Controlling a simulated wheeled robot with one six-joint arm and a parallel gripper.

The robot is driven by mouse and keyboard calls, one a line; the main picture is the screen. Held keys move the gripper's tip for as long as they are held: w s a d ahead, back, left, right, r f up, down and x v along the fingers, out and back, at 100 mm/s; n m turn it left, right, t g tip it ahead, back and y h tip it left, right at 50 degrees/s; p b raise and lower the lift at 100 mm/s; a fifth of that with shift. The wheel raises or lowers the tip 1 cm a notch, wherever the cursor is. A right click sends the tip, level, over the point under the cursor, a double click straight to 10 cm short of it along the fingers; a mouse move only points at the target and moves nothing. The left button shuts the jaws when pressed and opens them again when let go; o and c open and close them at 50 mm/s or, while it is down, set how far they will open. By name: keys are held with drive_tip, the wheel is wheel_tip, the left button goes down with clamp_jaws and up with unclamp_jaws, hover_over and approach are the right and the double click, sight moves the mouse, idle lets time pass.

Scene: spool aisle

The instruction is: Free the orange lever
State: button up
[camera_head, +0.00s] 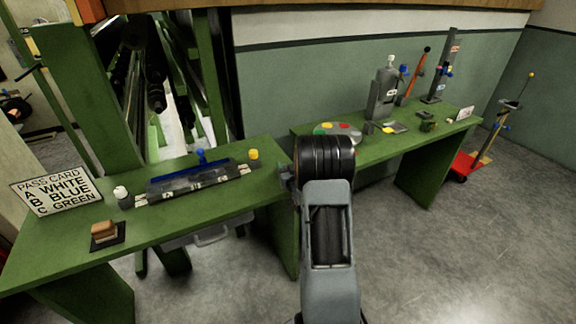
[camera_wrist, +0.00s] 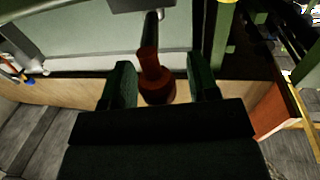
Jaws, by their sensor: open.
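The orange lever (camera_head: 416,65) stands tilted on the far right bench, an orange rod with a dark knob on top. It stands beside a grey machine (camera_head: 384,91) with a blue knob. In the wrist view my gripper (camera_wrist: 160,83) is open, with one dark green finger on each side. Between the fingers shows a red-brown round-ended piece (camera_wrist: 153,72) on a dark rod. I cannot tell what it is, or whether the fingers touch it. In the head view my arm's dark wrist hides the gripper.
The near green bench (camera_head: 60,255) carries a pass card sign (camera_head: 57,190), a grey fixture with a blue bar (camera_head: 197,176) and a stamp-like block (camera_head: 104,231). A grey column (camera_head: 437,70) stands right of the lever. A red-based stand (camera_head: 464,164) is at right. Floor at front right is clear.

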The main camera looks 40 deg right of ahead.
drive_tip(key=shift+w, duration=0.15)
clamp_jaws()
idle(0.5)
